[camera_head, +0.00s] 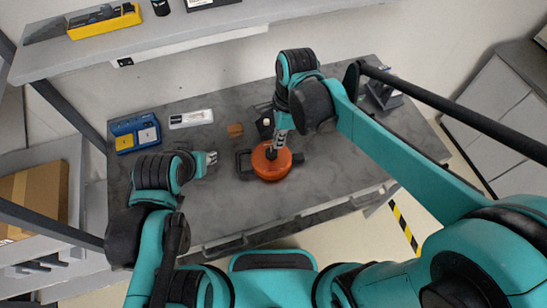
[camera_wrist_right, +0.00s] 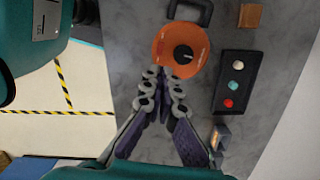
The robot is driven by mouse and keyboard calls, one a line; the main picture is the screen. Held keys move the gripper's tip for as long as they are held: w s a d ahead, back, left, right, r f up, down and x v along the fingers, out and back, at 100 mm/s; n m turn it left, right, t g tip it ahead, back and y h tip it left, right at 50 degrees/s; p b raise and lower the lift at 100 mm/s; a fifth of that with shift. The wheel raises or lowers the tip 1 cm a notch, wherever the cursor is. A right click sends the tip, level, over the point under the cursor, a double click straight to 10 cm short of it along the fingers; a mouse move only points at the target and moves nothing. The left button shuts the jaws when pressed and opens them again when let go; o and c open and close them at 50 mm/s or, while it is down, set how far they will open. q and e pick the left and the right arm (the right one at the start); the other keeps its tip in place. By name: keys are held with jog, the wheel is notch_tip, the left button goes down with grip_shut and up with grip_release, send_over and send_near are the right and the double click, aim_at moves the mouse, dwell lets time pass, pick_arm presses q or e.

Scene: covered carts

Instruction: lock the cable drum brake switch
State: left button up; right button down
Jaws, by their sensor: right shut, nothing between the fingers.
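The orange cable drum (camera_head: 270,173) sits on the grey worktop in the head view, with a black handle frame at its left. In the right wrist view the drum (camera_wrist_right: 165,45) shows a round black switch knob (camera_wrist_right: 184,53) with a light pointer mark on its face. My right gripper (camera_head: 272,152) is over the drum in the head view, its fingers partly covering the top. In the right wrist view the right gripper (camera_wrist_right: 163,73) is shut and empty, its tips at the drum's lower edge; contact is unclear. My left gripper (camera_head: 211,158) is left of the drum, apart from it.
A dark box with red, teal and white buttons (camera_wrist_right: 224,82) and a wooden block (camera_head: 235,130) are near the drum. A blue case (camera_head: 121,131) and a white strip (camera_head: 191,118) lie farther left. A shelf (camera_head: 180,37) overhangs the back. The front worktop is clear.

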aim_at(271, 169)
jog(key=f+b, duration=0.1)
jog(key=f, duration=0.3)
jog(key=a+f+b, duration=0.1)
jog(key=f+b, duration=0.1)
jog(key=f, duration=0.3)
jog(key=f+b, duration=0.1)
jog(key=f, duration=0.3)
jog(key=shift+s+a+f, duration=0.1)
jog(key=shift+a+f, duration=0.25)
jog(key=shift+f, duration=0.05)
